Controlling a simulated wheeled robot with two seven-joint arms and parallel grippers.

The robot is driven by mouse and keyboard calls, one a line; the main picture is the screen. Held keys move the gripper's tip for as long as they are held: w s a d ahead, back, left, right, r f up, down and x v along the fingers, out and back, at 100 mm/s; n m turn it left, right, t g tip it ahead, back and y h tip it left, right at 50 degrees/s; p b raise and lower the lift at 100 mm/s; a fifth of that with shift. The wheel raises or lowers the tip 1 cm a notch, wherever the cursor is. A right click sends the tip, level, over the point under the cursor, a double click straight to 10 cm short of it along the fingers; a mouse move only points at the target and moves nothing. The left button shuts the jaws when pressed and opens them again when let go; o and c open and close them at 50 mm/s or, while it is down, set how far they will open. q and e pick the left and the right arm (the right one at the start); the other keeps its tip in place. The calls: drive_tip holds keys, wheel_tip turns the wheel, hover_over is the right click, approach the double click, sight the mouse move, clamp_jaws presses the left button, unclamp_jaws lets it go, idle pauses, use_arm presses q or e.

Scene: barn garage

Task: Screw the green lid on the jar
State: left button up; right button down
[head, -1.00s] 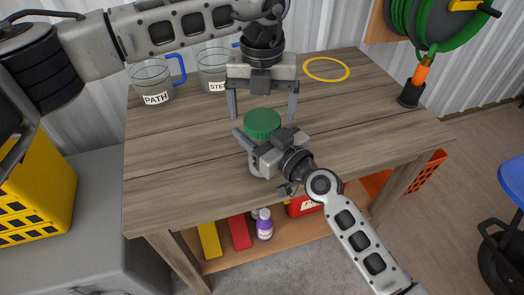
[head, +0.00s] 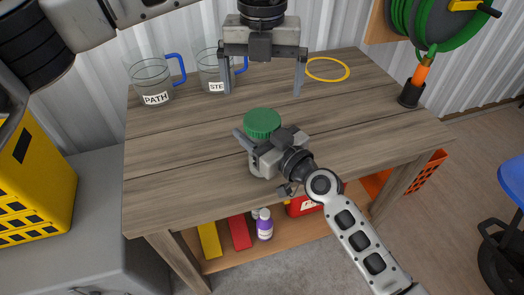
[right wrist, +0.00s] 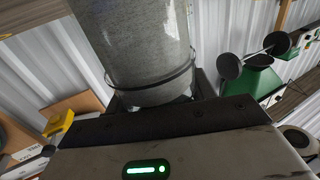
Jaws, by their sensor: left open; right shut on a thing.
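The green lid (head: 262,122) sits on top of the jar on the workbench, above my right gripper. The jar (head: 256,166) is mostly hidden behind my right gripper in the head view. In the right wrist view the clear jar (right wrist: 148,45) stands between the fingers. My right gripper (head: 252,146) is shut on the jar. My left gripper (head: 262,90) is open and empty, above and behind the lid, with its fingers spread wide and apart from the lid. Whether the lid is fully seated cannot be told.
Two labelled glass mugs with blue handles, one marked PATH (head: 152,84) and one partly hidden (head: 211,72), stand at the back left of the workbench (head: 180,170). A yellow ring (head: 327,69) lies at the back right. An orange-and-black tool (head: 412,90) stands at the right edge.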

use_arm(q)
wheel_tip(320, 180, up, 9)
idle(0.4)
use_arm(e)
drive_tip(key=shift+c, duration=2.2)
unclamp_jaws()
use_arm(q)
drive_tip(key=shift+f, duration=0.1)
use_arm(e)
drive_tip(key=shift+d, duration=0.1)
use_arm(q)
drive_tip(key=shift+f+b, duration=1.3)
drive_tip(key=shift+b, duration=0.05)
use_arm(e)
drive_tip(key=v, duration=1.5)
drive_tip(key=shift+s+d, duration=0.2)
drive_tip(key=shift+s, duration=0.2)
